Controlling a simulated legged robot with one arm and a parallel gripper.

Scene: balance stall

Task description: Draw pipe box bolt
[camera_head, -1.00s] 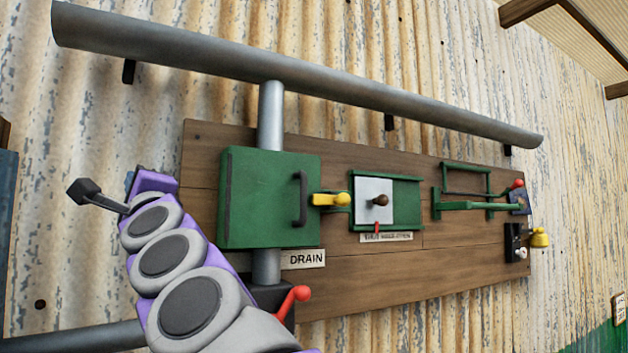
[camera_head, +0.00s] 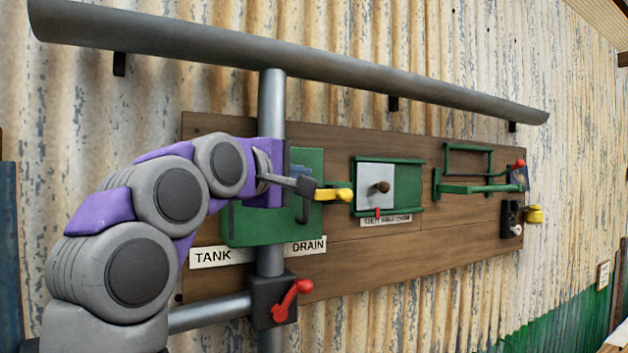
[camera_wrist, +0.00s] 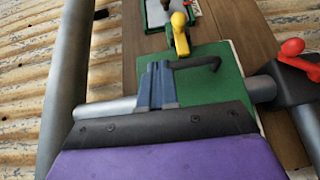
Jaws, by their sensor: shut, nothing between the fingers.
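The green pipe box (camera_head: 265,229) is mounted on a vertical pipe on the board. It also shows in the wrist view (camera_wrist: 228,80). Its black handle (camera_wrist: 207,63) is on the front, partly hidden in the head view. A yellow bolt (camera_head: 333,195) with a rounded knob sticks out at the box's right edge; it also shows in the wrist view (camera_wrist: 180,33). My gripper (camera_head: 302,172) is in front of the box, just left of the bolt. Its blue fingers (camera_wrist: 157,66) are shut and empty, pointing toward the bolt, apparently apart from it.
A red lever (camera_head: 290,299) sits on a black valve below the box. Right of the bolt are a panel with a brown knob (camera_head: 381,187), a green bracket (camera_head: 475,188) and a yellow knob (camera_head: 535,214). A thick pipe (camera_head: 300,58) runs above.

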